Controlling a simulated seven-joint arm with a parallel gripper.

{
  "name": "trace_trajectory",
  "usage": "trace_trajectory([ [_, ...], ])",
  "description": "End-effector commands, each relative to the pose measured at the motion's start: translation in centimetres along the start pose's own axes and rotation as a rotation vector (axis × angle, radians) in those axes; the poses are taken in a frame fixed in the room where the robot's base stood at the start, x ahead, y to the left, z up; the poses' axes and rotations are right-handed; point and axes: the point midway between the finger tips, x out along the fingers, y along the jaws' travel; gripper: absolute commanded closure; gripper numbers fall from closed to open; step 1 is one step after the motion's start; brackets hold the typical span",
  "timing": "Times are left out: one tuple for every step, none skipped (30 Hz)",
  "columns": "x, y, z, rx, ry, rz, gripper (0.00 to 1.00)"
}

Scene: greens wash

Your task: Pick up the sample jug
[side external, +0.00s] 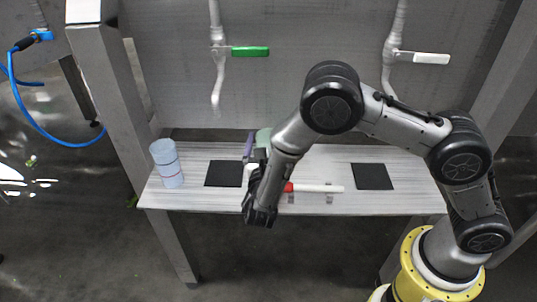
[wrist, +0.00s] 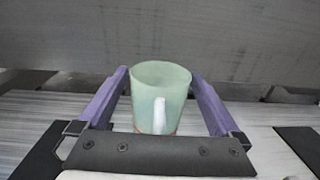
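The sample jug (wrist: 158,92) is a pale green, open-topped vessel with a white handle (wrist: 159,115) facing the wrist camera. It stands upright, between or just beyond the purple fingers of my gripper (wrist: 159,75). The fingers are spread, one on each side, with a narrow gap showing at the left and little at the right. In the side view, the pale green jug (side external: 263,139) is mostly hidden behind my gripper. One purple finger (side external: 248,146) shows just left of it.
The striped bench (side external: 230,204) carries a light blue cylinder (side external: 167,164) at the left and two black mats (side external: 223,173) (side external: 372,176). A red-and-white rod (side external: 318,188) lies near the front edge. Taps with a green handle (side external: 250,51) and a white handle (side external: 431,58) hang from the back panel.

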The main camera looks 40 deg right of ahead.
Motion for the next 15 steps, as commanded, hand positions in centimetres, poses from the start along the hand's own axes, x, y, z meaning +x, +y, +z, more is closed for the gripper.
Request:
trace_trajectory([
  [-0.02, 0.0, 0.0, 0.0, 0.0, 0.0, 0.09],
  [-0.02, 0.0, 0.0, 0.0, 0.0, 0.0, 0.14],
  [-0.02, 0.0, 0.0, 0.0, 0.0, 0.0, 0.22],
  [-0.02, 0.0, 0.0, 0.0, 0.0, 0.0, 0.27],
  [-0.02, 0.0, 0.0, 0.0, 0.0, 0.0, 0.32],
  [-0.03, 0.0, 0.0, 0.0, 0.0, 0.0, 0.4],
  [-0.03, 0.0, 0.0, 0.0, 0.0, 0.0, 0.45],
  [-0.03, 0.0, 0.0, 0.0, 0.0, 0.0, 0.5],
  [-0.03, 0.0, 0.0, 0.0, 0.0, 0.0, 0.58],
  [-0.03, 0.0, 0.0, 0.0, 0.0, 0.0, 0.63],
  [-0.03, 0.0, 0.0, 0.0, 0.0, 0.0, 0.68],
  [-0.03, 0.0, 0.0, 0.0, 0.0, 0.0, 0.76],
  [-0.03, 0.0, 0.02, 0.0, -0.001, 0.0, 0.76],
  [-0.03, 0.0, 0.02, 0.0, -0.001, 0.0, 0.76],
  [-0.03, 0.0, 0.02, 0.0, -0.001, 0.0, 0.76],
])
